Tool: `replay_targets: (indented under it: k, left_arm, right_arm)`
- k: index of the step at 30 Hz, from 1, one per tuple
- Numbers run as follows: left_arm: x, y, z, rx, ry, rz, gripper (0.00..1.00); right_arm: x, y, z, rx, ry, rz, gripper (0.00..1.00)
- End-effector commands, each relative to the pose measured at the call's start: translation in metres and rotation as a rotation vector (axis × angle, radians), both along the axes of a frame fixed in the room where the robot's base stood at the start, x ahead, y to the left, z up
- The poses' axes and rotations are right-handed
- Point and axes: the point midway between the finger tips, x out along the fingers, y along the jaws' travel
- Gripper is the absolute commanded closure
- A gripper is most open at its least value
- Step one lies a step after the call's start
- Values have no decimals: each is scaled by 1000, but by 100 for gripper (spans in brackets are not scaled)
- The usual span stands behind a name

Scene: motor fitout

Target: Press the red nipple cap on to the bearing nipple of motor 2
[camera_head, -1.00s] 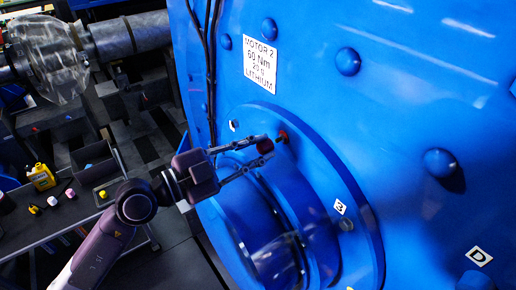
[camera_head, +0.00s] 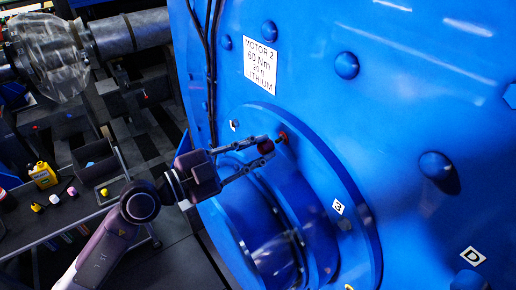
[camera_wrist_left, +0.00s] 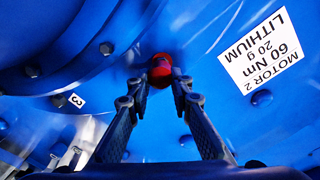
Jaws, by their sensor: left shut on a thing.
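Motor 2 (camera_head: 390,110) is a large blue housing with a white label (camera_head: 262,64) reading "MOTOR 2, 60 Nm, 20 g, LITHIUM". My left gripper (camera_head: 266,144) is shut on the red nipple cap (camera_head: 265,147). In the left wrist view the red cap (camera_wrist_left: 160,70) sits at the fingertips (camera_wrist_left: 161,88). A small reddish bearing nipple (camera_head: 282,137) sticks out of the round blue flange, just right of the cap, with a small gap seeming to show in the head view. In the wrist view the nipple is not clearly distinguishable from the cap. My right gripper is not in view.
A small tag "3" (camera_head: 338,207) is on the flange and a tag "D" (camera_head: 473,256) at lower right. Dark cables (camera_head: 210,60) run down the motor's left side. A dark table (camera_head: 50,220) at left holds a yellow bottle (camera_head: 42,175) and small coloured caps.

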Motion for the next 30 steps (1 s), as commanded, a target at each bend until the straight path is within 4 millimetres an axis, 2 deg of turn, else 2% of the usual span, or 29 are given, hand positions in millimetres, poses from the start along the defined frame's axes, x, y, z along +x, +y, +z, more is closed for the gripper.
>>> replay_targets:
  k: [30]
  left_arm:
    - [15,-21,2,-2,0,0,90]
  right_arm:
    - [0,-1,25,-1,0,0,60]
